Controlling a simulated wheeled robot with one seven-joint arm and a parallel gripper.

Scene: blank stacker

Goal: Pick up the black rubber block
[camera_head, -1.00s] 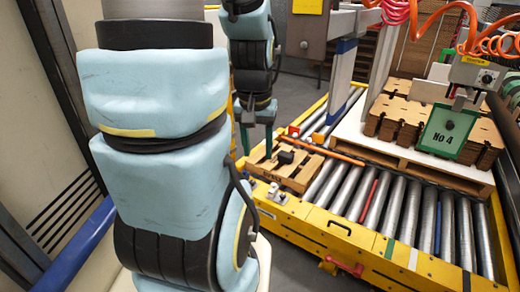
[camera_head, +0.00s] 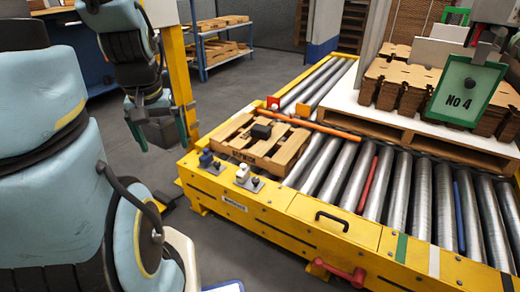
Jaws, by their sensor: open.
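The black rubber block (camera_head: 261,132) is a small dark block lying on a small wooden pallet (camera_head: 240,152) at the near left corner of the roller conveyor. My gripper (camera_head: 163,143) hangs left of the pallet, beyond the conveyor's yellow edge. Its two teal fingers are spread apart, pointing down. It is clear of the block, and I see nothing held in it.
The conveyor's yellow frame (camera_head: 280,222) carries small blue and white fittings (camera_head: 242,172) near the pallet. An orange bar (camera_head: 310,124) lies behind the block. Cardboard stacks (camera_head: 400,82) and a green "No 4" sign (camera_head: 466,92) stand right. Grey floor is open behind my gripper.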

